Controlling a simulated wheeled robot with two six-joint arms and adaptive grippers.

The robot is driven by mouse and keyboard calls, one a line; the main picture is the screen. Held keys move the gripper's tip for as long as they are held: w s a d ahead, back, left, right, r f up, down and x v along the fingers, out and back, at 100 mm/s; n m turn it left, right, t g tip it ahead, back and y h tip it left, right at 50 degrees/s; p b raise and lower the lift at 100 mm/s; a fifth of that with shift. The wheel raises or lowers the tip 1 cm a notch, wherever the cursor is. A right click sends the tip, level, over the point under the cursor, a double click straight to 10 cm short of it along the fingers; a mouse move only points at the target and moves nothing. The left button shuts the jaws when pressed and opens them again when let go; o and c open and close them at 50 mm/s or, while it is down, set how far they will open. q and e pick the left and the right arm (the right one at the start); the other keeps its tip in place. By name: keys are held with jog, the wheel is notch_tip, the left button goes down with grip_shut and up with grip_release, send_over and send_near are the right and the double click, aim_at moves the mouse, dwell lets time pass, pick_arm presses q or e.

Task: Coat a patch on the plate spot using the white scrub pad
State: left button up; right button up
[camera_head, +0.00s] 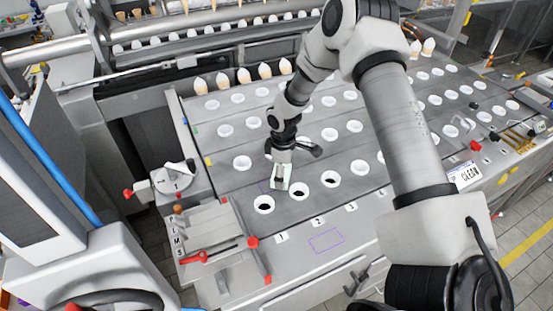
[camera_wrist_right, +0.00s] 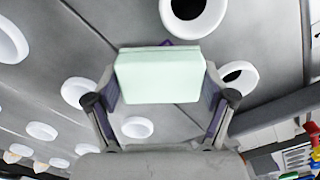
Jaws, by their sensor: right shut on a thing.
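My right gripper (camera_head: 282,160) points down over the grey plate near its front left part. It is shut on the white scrub pad (camera_head: 280,183), a pale, slightly greenish block. In the right wrist view the pad (camera_wrist_right: 160,78) sits between the two fingers of the gripper (camera_wrist_right: 160,92). Part of a thin purple outline (camera_head: 264,187) shows on the plate beside the pad; the pad hides the rest. A purple rectangle outline (camera_head: 326,240) lies on the front strip. I cannot tell whether the pad touches the plate. My left gripper is not in view.
Several white ring-rimmed holes cover the plate, with a front one (camera_head: 264,204) close to the pad. A fixture with red knobs (camera_head: 253,242) stands at the front left. Cones (camera_head: 265,71) line the back edge. A sign (camera_head: 464,175) stands at right.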

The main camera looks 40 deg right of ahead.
aim_at(262, 189)
jog(key=shift+s+d, duration=0.15)
jog(key=shift+d, duration=0.5)
jog(key=shift+c, duration=0.4)
jog(key=shift+r+p, duration=0.15)
jog(key=shift+p, duration=0.4)
jog(key=shift+a+f+b, duration=0.2)
jog(key=shift+f+b, duration=0.05)
jog(key=shift+b, duration=0.05)
jog(key=shift+a, duration=0.55)
jog(key=shift+w+a+b, duration=0.25)
jog(key=shift+a+b, duration=0.05)
jog(key=shift+a, duration=0.25)
jog(key=shift+w+a+f+b, duration=0.1)
jog(key=shift+w+a+b, duration=0.2)
jog(key=shift+a, duration=0.55)
jog(key=shift+w+a+b, duration=0.2)
jog(key=shift+a+b, duration=0.1)
jog(key=shift+a, duration=0.55)
jog(key=shift+a+f, duration=0.1)
jog(key=shift+a, duration=0.25)
jog(key=shift+c, duration=0.5)
jog(key=shift+w+a+f+b, duration=0.2)
jog(key=shift+a+b, duration=0.1)
jog(key=shift+a, duration=0.1)
jog(key=c, duration=0.3)
